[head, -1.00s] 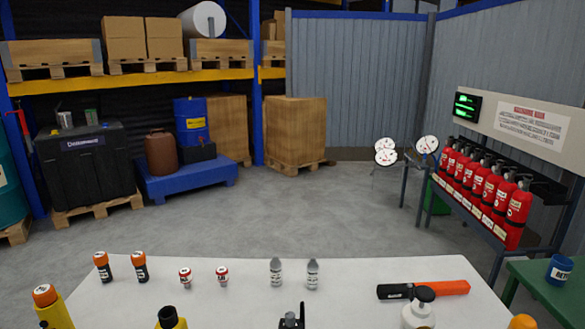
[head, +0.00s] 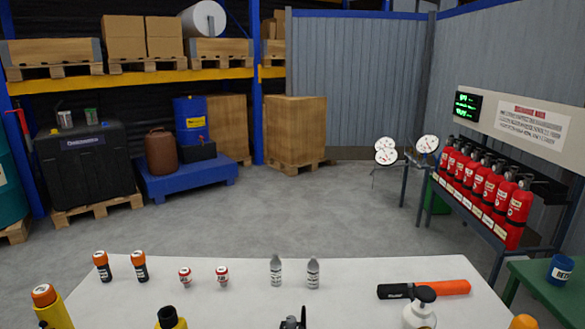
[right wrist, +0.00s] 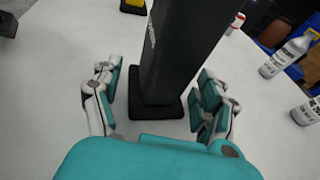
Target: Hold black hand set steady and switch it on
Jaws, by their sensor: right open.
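The black hand set (head: 292,322) shows only its top and short antenna at the bottom edge of the head view. In the right wrist view the black hand set (right wrist: 175,60) is large, standing on the white table with a wider black foot at its lower end. My right gripper (right wrist: 158,92) is open, with one teal-padded finger on each side of the hand set and a gap at both sides. I cannot make out a switch on it. My left gripper is in neither view.
On the white table (head: 230,305) stand orange-capped black cylinders (head: 140,267), small red-and-white cans (head: 222,276) and grey bottles (head: 313,273). An orange-and-black tool (head: 425,289) lies at right behind a white bottle (head: 420,310). A black-capped yellow bottle (head: 172,319) is left of the hand set.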

